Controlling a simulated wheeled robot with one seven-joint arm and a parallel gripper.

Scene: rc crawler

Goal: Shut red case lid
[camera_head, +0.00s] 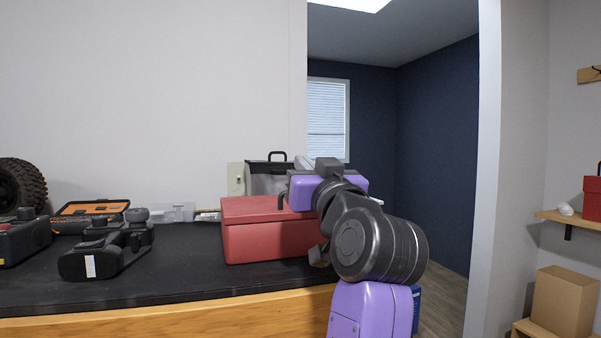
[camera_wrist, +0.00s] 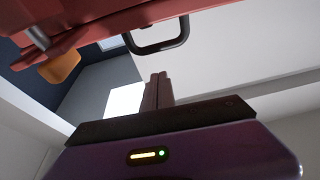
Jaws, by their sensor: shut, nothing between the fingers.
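The red case (camera_head: 265,240) stands on the dark worktop, partly behind my arm. Its lid (camera_head: 250,207) lies down over the base; I cannot tell whether it is fully closed. My purple hand is over the right part of the lid in the head view, and its fingertips are not clear there. In the wrist view, my gripper (camera_wrist: 158,80) is shut and empty, its fingers together. Red case surface (camera_wrist: 85,30) and a black handle (camera_wrist: 158,45) show at the top of that view, apart from the fingertips. The case's right side is hidden by my arm.
A black controller (camera_head: 105,250), an open orange-trimmed box (camera_head: 92,208) and a wheel (camera_head: 20,187) are on the worktop to the left. A grey container with a black handle (camera_head: 268,180) stands behind the case. The worktop just left of the case is clear.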

